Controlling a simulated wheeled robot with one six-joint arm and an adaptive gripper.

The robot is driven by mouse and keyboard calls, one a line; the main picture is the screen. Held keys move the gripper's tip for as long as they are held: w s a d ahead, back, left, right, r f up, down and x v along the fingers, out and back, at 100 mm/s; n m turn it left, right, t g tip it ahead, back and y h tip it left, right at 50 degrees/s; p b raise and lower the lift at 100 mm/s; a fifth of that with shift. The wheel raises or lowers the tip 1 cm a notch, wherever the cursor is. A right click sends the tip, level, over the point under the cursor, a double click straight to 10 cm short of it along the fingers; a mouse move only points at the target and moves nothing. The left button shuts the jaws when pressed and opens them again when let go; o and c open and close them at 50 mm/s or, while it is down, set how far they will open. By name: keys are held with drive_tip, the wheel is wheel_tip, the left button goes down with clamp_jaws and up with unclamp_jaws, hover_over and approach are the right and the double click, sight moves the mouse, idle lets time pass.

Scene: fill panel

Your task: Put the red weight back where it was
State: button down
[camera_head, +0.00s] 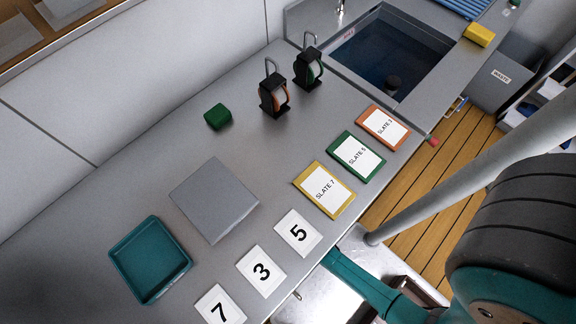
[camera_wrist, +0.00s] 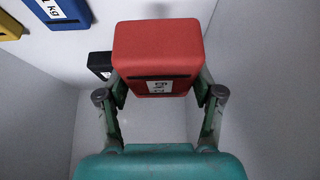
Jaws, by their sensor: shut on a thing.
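My gripper (camera_wrist: 159,88) is shut on the red weight (camera_wrist: 157,48), a red block with a white label on its near face. One finger is on each side of it in the wrist view. The label is too small to read fully. Neither the gripper nor the red weight shows in the head view. What lies beneath the red weight is partly hidden by it.
The wrist view shows a blue weight (camera_wrist: 62,12) marked kg, a yellow one (camera_wrist: 8,26) and a black block (camera_wrist: 99,65). In the head view the counter holds a grey plate (camera_head: 214,199), a teal tray (camera_head: 117,257), slate cards, number cards and a green block (camera_head: 217,117).

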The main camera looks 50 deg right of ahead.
drive_tip(key=shift+w+f, duration=0.15)
drive_tip(key=shift+f, duration=4.2)
drive_tip(key=shift+f, duration=0.1)
drive_tip(key=shift+c, duration=0.9)
unclamp_jaws()
drive_tip(key=shift+f, duration=0.1)
drive_tip(key=v, duration=1.2)
